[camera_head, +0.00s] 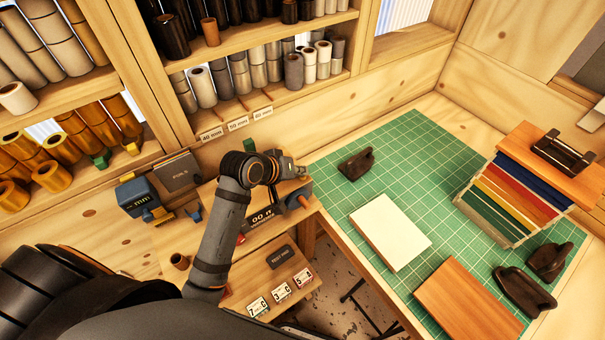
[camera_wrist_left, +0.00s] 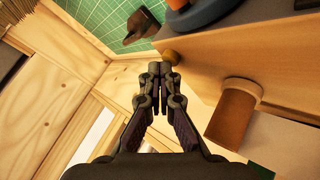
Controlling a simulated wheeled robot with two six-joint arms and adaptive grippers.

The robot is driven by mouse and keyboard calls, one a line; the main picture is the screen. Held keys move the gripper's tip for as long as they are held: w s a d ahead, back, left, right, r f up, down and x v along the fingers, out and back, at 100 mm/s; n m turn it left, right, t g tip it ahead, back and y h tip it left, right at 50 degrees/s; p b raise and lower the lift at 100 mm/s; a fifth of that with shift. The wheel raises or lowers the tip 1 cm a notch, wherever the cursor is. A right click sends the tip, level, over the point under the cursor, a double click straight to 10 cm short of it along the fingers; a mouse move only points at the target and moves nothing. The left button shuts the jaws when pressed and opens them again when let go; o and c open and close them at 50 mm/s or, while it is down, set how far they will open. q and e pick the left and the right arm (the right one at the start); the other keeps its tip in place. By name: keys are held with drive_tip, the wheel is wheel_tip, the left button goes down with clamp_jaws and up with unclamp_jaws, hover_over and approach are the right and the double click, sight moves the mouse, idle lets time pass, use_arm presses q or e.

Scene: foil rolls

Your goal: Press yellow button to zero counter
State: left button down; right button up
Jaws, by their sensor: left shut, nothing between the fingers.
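My left gripper (camera_head: 297,171) reaches over the counter (camera_head: 262,217), whose display partly shows "00" and "m" behind my arm. In the left wrist view the same gripper (camera_wrist_left: 160,70) is shut and empty. A small round dull-yellow knob (camera_wrist_left: 171,57), which looks like the yellow button, sits at the edge of a wooden panel (camera_wrist_left: 225,55). It lies just beyond and slightly right of the fingertips; I cannot tell whether they touch it. In the head view I cannot make out this button, as my gripper and wrist cover that area. My right gripper does not show.
A blue part with an orange knob (camera_head: 301,201) stands right of the counter. A blue "mm" device (camera_head: 140,194) stands left. A green cutting mat (camera_head: 420,150) holds a white block (camera_head: 390,232), dark clamps and a colour rack (camera_head: 515,195). Shelves of rolls stand behind.

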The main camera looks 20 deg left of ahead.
sight(300, 178)
use_arm(q)
drive_tip(key=shift+r+p, duration=0.55)
drive_tip(key=shift+r, duration=0.35)
drive_tip(key=shift+r, duration=2.5)
